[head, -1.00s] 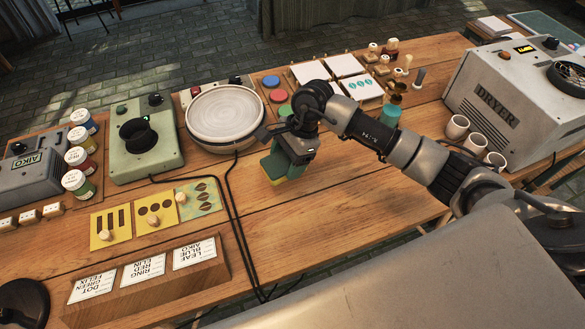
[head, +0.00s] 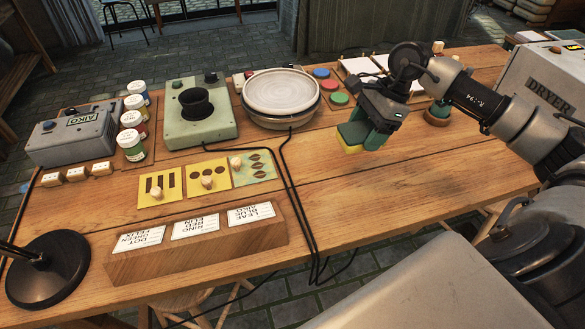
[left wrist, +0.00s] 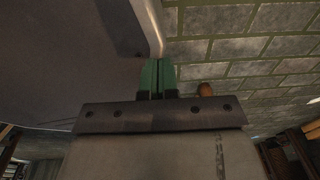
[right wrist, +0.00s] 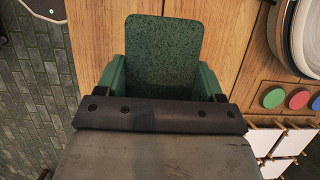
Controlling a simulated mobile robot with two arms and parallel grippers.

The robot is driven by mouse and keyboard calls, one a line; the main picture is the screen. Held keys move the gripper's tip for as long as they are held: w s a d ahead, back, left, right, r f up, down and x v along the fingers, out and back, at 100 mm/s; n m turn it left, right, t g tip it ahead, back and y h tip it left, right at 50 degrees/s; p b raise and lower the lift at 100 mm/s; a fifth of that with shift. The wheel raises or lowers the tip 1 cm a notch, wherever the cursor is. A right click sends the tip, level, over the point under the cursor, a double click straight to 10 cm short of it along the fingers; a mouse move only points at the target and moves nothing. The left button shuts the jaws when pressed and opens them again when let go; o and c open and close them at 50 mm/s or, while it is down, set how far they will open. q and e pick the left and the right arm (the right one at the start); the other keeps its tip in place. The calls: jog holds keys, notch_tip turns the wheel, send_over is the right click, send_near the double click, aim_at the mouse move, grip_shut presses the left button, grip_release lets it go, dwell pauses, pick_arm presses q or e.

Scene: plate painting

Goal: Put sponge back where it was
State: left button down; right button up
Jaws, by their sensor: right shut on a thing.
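The sponge (head: 352,133) has a dark green speckled top and a yellow underside. My right gripper (head: 368,134) is shut on it, and it appears to be held above the table, right of the round plate. In the right wrist view the sponge (right wrist: 163,48) sits between the two green fingers of the right gripper (right wrist: 161,82), its broad face toward the camera. My left gripper (left wrist: 158,78) shows only in the left wrist view, its green fingers together with nothing between them, away from the tabletop.
Left of the sponge are a pale plate (head: 282,92) on a turntable, a green machine (head: 202,128) and stencil cards (head: 208,177). A teal round item (head: 438,112) stands behind and right, before the dryer (head: 548,88). Bare wood (head: 400,180) lies in front; black cables (head: 297,190) cross the table.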

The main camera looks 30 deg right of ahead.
jog(key=w, duration=0.1)
jog(key=w+a+f, duration=0.1)
jog(key=w+a+f+p, duration=0.1)
jog(key=shift+w+a+f, duration=0.25)
jog(key=shift+w, duration=0.1)
send_over(308, 160)
jog(key=d, duration=0.1)
jog(key=f, duration=0.4)
jog(key=shift+s+d+f, duration=0.1)
jog(key=shift+s+d, duration=0.05)
jog(key=shift+s, duration=0.1)
jog(key=shift+w+f, duration=0.1)
jog(key=shift+f, duration=0.1)
notch_tip(308, 160, down, 4)
jog(key=shift+r+p, duration=0.1)
jog(key=shift+p, duration=0.25)
pick_arm(q)
jog(key=shift+w+d+r, duration=0.2)
jog(key=shift+d+r, duration=0.05)
jog(key=shift+r, duration=0.25)
jog(key=shift+w+d+r, duration=0.2)
jog(key=shift+d+r, duration=0.05)
jog(key=shift+r, duration=0.2)
jog(key=shift+f, duration=0.1)
pick_arm(e)
jog(key=shift+f, duration=0.2)
jog(key=o, duration=0.8)
jog(key=shift+r, duration=0.1)
